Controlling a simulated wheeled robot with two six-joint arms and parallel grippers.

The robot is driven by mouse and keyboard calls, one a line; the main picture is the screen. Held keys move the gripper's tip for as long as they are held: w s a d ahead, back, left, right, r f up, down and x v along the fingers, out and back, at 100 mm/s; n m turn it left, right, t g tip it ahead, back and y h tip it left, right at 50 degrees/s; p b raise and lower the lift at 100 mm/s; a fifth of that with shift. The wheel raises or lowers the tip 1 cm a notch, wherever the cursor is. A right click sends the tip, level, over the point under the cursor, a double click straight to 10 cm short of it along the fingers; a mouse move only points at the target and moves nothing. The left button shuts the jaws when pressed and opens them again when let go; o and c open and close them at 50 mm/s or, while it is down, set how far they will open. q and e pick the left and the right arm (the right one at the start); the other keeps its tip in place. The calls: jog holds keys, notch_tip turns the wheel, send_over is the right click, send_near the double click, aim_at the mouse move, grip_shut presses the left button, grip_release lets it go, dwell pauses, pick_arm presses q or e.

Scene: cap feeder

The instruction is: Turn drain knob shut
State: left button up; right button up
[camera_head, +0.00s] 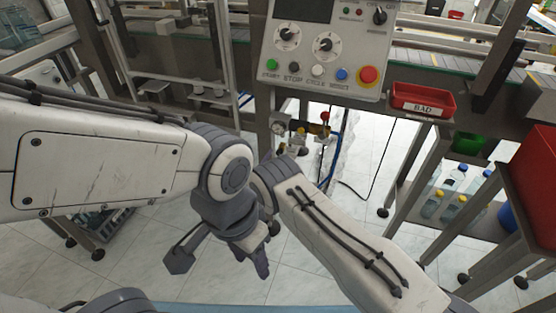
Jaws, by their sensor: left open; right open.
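Under the control panel hangs a small valve assembly with a round gauge (279,127), yellow fittings and a red knob (325,116). I cannot tell for sure which part is the drain knob, nor how it is turned. My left gripper (221,263) points down, open and empty, well below the valve assembly and in front of the floor. My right arm reaches in from the lower right, and its wrist (277,178) ends just below the valve assembly. My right gripper is open but mostly hidden around the crossing wrists. I cannot see whether it touches a fitting.
Above the valve is the control panel (325,70) with dials, coloured buttons and a red stop button (368,75). A red bin labelled BAD (423,101) is right of it. Bottles (455,180) stand on a low shelf. A black cable and blue tube hang near the valve.

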jog(key=shift+w+d, duration=0.2)
jog(key=shift+w, duration=0.4)
grip_shut()
